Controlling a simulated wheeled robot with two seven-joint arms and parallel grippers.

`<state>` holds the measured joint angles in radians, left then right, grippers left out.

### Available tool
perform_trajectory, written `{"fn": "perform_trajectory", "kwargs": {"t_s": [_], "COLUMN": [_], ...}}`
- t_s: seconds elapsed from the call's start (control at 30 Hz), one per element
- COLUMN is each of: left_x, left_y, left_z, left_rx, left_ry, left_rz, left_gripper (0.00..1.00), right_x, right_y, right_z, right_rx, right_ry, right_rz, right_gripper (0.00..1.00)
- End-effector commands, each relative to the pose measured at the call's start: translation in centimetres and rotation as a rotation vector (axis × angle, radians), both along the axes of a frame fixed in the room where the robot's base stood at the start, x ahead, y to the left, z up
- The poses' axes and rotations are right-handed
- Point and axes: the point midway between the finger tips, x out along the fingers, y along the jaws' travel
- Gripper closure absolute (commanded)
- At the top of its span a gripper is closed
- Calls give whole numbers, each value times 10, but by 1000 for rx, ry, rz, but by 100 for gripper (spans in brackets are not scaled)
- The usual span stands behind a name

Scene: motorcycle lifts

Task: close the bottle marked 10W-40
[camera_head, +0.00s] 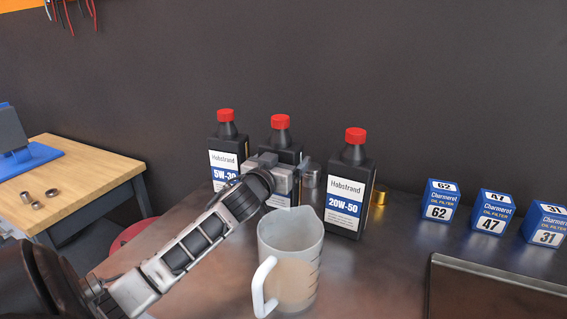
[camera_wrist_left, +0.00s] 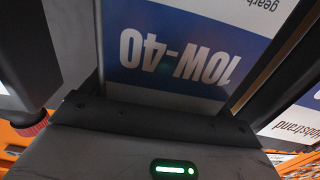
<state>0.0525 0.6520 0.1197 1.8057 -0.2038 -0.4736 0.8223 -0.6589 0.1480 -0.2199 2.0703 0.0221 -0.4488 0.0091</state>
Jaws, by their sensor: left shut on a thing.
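The 10W-40 bottle (camera_head: 286,152) is the black middle one of three, upright, with a red cap (camera_head: 280,121) on its neck. Its blue-and-white label (camera_wrist_left: 180,55) shows upside down between the fingers in the left wrist view. My left gripper (camera_head: 287,172) is shut on the bottle's body from the front and covers most of its label in the head view. From here I cannot tell how tightly the cap sits. My right gripper is not in view.
The 5W-30 bottle (camera_head: 226,150) and 20W-50 bottle (camera_head: 349,188) stand close on either side, both red-capped. A translucent jug (camera_head: 292,250) stands in front. A gold can (camera_head: 378,196) and blue filter boxes (camera_head: 440,200) are at the right. A dark tray (camera_head: 490,285) lies front right.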

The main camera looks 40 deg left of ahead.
Motion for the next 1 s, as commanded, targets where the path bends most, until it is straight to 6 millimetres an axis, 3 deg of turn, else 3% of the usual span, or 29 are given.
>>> {"fn": "perform_trajectory", "kwargs": {"t_s": [0.43,0.47,0.5,0.8,1.0], "left_x": [0,0,0,-1,-32], "left_y": [0,0,0,-1,-11], "left_z": [-4,-8,-7,-4,-6], "left_rx": [4,2,2,2,1], "left_ry": [-8,-2,-2,0,0], "left_rz": [-2,-1,-1,-1,-3], "left_gripper": [77,10,0,0,0], "right_x": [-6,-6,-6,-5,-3], "right_y": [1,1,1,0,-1], "right_z": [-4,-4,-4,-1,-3], "right_rx": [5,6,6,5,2], "right_ry": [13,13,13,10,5], "right_rz": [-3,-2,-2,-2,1], "right_gripper": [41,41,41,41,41]}}
